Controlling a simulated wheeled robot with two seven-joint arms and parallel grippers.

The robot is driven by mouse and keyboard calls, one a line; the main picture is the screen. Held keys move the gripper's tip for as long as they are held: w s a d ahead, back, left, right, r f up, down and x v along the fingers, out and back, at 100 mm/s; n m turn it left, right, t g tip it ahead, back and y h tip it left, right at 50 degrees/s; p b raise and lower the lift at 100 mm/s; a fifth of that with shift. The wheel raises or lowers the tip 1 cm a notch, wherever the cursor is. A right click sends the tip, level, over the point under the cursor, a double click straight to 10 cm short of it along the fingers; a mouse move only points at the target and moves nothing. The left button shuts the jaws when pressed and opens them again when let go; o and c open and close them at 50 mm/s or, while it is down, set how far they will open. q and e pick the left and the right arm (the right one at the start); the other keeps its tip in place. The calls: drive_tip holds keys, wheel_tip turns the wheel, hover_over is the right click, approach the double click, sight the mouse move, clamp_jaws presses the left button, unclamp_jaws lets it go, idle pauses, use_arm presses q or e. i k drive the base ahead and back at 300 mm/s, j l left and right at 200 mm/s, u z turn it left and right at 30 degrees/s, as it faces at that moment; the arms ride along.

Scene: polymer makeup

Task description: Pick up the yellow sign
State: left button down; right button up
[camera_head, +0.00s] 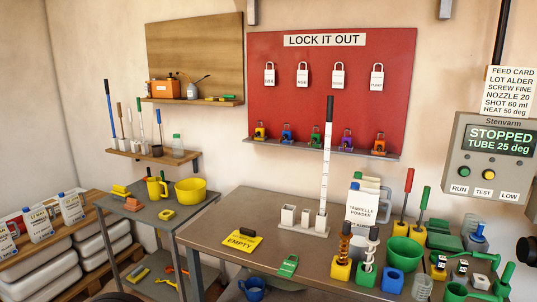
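The yellow sign (242,242), with a black top edge and the word EMPTY on it, lies on the near left part of the brown table (215,238). It leans back slightly or lies nearly flat; I cannot tell which. Nothing covers it. I can make out neither my left nor my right gripper in the head view.
A green tag-like item (288,265) lies at the table's front edge, right of the sign. A white holder (303,228) with a tall striped stick stands behind. A powder jug (363,205), green bowl (405,252) and several small tools crowd the right. Table around the sign is clear.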

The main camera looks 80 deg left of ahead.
sight(246, 240)
drive_tip(key=u, duration=1.95)
